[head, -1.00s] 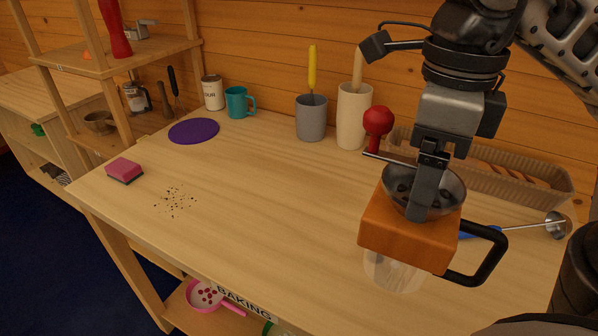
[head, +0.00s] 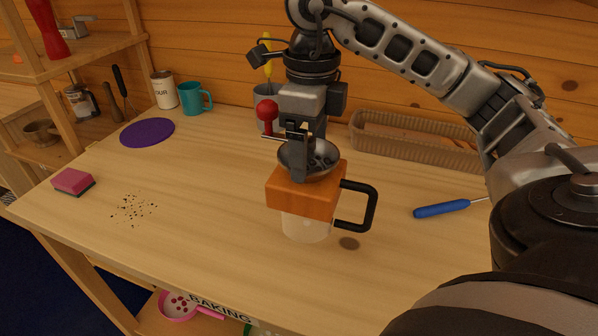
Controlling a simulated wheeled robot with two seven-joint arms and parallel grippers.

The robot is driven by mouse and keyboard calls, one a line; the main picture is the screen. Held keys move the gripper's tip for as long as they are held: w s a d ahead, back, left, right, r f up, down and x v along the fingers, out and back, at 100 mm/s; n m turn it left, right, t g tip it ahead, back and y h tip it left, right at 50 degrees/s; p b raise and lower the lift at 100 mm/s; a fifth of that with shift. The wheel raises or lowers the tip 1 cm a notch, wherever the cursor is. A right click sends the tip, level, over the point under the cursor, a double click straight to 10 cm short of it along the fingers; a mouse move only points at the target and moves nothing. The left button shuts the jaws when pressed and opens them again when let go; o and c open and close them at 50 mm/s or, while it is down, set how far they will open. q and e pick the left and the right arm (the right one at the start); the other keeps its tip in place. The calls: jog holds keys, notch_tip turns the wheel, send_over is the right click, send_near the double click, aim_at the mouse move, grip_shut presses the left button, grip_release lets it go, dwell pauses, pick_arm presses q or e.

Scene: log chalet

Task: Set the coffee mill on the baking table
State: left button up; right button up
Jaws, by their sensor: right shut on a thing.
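The coffee mill (head: 305,193) has an orange wooden body, a metal bowl on top, a red crank knob, a black side handle and a clear jar below. My right gripper (head: 297,165) is shut on the mill at its bowl, with the fingers partly hidden. The mill is upright over the middle of the baking table (head: 220,245). Its jar is at or just above the tabletop; I cannot tell whether it touches. My left gripper is not in view.
A sponge (head: 73,182), dark crumbs (head: 134,209) and a purple mat (head: 147,132) are on the left. A teal mug (head: 194,99) and flour tin (head: 164,90) stand behind. A basket (head: 415,140) lies at the back right, a blue-handled tool (head: 441,209) in front.

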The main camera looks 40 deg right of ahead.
jog(key=shift+w+d+f, duration=0.1)
jog(key=shift+w+f, duration=0.9)
jog(key=shift+f, duration=0.1)
jog(key=f, duration=0.3)
jog(key=shift+w+f, duration=0.25)
jog(key=shift+f, duration=0.1)
jog(key=shift+f+b, duration=0.2)
jog(key=shift+b, duration=0.1)
jog(key=o, duration=1.9)
jog(key=shift+o, duration=0.2)
jog(key=shift+r, duration=0.1)
